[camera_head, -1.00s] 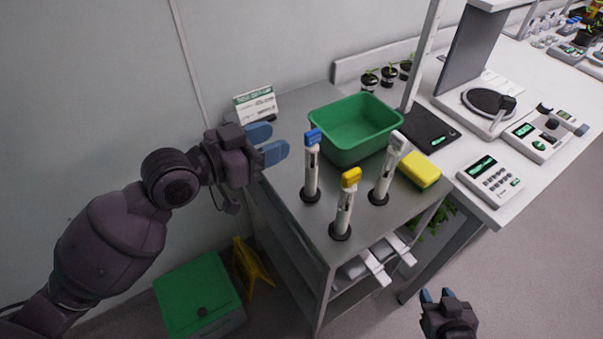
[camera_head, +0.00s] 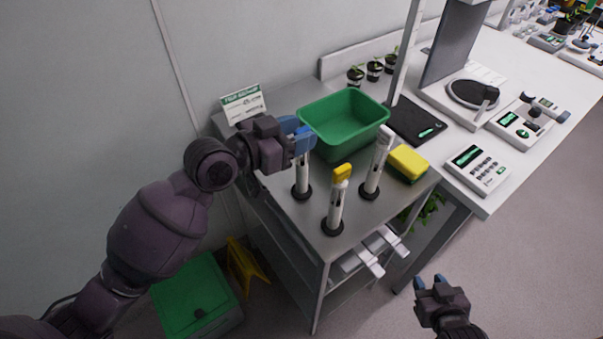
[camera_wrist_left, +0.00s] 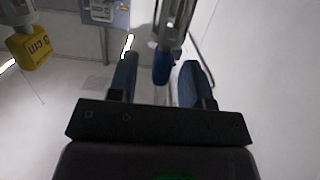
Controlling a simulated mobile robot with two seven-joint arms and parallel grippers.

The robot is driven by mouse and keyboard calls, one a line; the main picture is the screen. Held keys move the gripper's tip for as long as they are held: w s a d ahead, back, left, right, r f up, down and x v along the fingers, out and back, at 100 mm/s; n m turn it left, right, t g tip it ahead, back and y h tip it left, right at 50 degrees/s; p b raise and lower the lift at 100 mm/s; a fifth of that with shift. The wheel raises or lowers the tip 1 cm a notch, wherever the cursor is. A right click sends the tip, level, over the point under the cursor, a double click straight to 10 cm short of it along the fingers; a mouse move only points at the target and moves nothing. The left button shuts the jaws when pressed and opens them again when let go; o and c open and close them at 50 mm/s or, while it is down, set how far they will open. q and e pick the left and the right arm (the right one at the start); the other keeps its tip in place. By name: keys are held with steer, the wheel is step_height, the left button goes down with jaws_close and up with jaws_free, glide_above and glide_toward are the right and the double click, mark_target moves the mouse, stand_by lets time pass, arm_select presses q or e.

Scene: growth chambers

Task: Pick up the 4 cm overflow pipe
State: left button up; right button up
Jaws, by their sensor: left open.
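Three white overflow pipes stand upright in black bases on the steel trolley top. One has a blue cap (camera_wrist_left: 162,68); its body (camera_head: 301,180) shows below my left gripper (camera_head: 298,133). The yellow-capped pipe (camera_head: 336,208) stands in front; its cap reads 3 cm in the left wrist view (camera_wrist_left: 34,48). The third pipe (camera_head: 375,165) has a pale cap. No 4 cm mark is readable. My left gripper is open at the blue cap, which appears between its fingers in the wrist view. My right gripper (camera_head: 428,283) is open and empty, away from the trolley.
A green tub (camera_head: 345,130) stands just behind the pipes, and a yellow sponge (camera_head: 408,161) lies to their right. A sign card (camera_head: 243,103) is at the back left. A white bench (camera_head: 500,200) with instruments adjoins on the right.

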mark_target(309, 129)
arm_select(q)
steer(key=shift+x, duration=1.5)
steer(key=shift+f, duration=0.1)
jaws_close()
